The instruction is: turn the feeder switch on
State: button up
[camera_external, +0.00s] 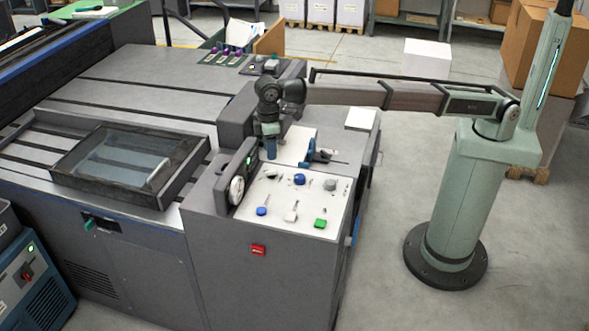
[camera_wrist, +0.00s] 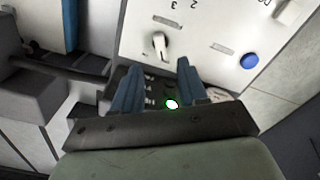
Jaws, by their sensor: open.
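The white control panel (camera_external: 290,200) carries several knobs and levers: a blue one (camera_external: 299,179) and a grey one (camera_external: 330,184) at the back, and a blue (camera_external: 262,211), a white (camera_external: 291,216) and a green one (camera_external: 320,223) at the front. I cannot read which is the feeder switch.
A round gauge (camera_external: 237,190) stands upright at the panel's left edge. A red switch (camera_external: 258,250) sits on the cabinet's front. A glass-topped tray (camera_external: 125,160) lies at the left.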

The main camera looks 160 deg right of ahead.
aim_at(271, 170)
notch_tip(271, 170, down, 8)
jog(key=shift+r, duration=0.1)
dwell(0.4)
grip_shut()
dwell(0.3)
